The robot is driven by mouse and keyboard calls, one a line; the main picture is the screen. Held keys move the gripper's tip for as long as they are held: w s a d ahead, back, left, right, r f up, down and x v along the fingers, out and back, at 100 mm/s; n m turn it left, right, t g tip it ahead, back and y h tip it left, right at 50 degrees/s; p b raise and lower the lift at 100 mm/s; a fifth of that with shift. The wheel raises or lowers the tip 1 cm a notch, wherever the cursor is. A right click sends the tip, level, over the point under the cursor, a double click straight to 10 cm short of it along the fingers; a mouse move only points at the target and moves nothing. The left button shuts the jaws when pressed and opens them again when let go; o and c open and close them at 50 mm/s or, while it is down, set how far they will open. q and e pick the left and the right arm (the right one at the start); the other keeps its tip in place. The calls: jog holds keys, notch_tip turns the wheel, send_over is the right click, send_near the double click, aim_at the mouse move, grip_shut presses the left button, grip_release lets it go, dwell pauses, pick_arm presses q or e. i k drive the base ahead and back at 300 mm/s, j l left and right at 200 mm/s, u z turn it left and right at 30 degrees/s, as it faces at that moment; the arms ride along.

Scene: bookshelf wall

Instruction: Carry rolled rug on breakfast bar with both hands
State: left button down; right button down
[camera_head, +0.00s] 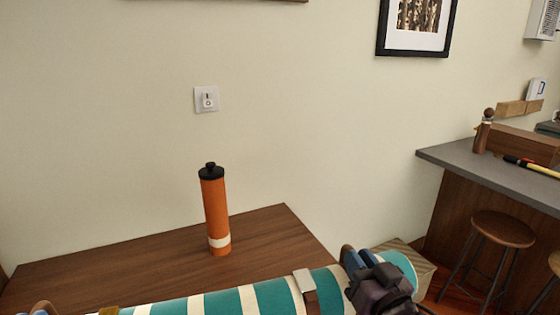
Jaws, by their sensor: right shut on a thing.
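The rolled rug (272,298), with teal and white stripes and a light band around it, lies across the bottom of the view, its lower side cut off by the frame. My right gripper (368,278) is shut on the rug near its right end. A small blue-grey part of my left gripper (42,309) shows at the bottom left corner, by the rug's left part; its jaws are hidden. The breakfast bar (452,160), with a grey top and brown wood front, stands at the right, apart from the rug.
A brown wooden table (130,270) against the wall carries an orange bottle (216,215) with a black cap, just beyond the rug. Round stools (503,229) stand before the bar. A wooden figure (484,132) and a yellow-and-red tool (535,166) are on the bar top.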

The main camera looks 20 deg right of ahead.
aim_at(537, 187)
jog(key=i+l+z, duration=0.2)
jog(key=l, duration=0.25)
jog(key=i+l+z, duration=0.2)
jog(key=l, duration=0.25)
jog(key=i+l+z, duration=0.2)
jog(key=l, duration=0.2)
jog(key=i+l+z, duration=0.2)
jog(key=l, duration=0.25)
jog(key=i+l+z, duration=0.2)
jog(key=l, duration=0.2)
jog(key=i+l+z, duration=0.2)
jog(key=i+l, duration=0.15)
